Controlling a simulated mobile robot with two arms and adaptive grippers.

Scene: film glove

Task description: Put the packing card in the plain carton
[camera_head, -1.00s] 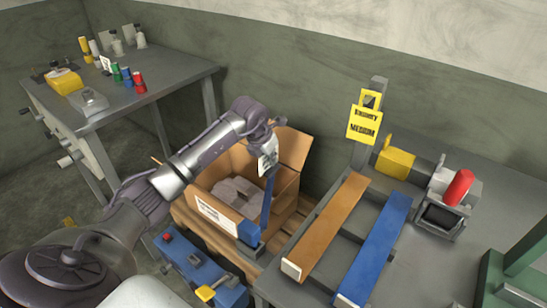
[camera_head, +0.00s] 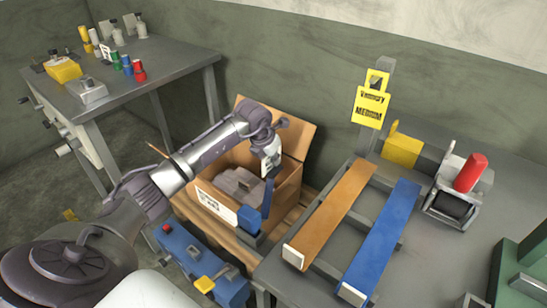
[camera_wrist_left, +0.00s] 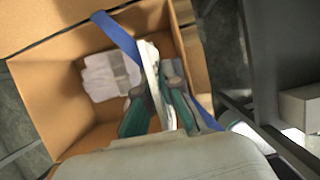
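The carton (camera_head: 290,190) stands open on a wooden pallet, with a white label on its front and grey packs (camera_head: 238,186) inside. It also shows in the wrist view (camera_wrist_left: 45,95). My left gripper (camera_head: 271,146) is above the carton's right part. It appears shut on a white card with dark print (camera_head: 271,160). In the wrist view the card (camera_wrist_left: 152,70) stands edge-on between the teal-padded fingers (camera_wrist_left: 165,108), over the carton opening. A blue strip (camera_head: 267,194) runs below the card at the carton's front right. My right gripper is out of view.
A blue toolbox-like unit (camera_head: 200,262) sits before the carton. A grey bench (camera_head: 440,215) at right carries an orange bar (camera_head: 335,210), a blue bar (camera_head: 385,235) and yellow tags (camera_head: 370,108) on a post. A workbench (camera_head: 125,95) stands at back left.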

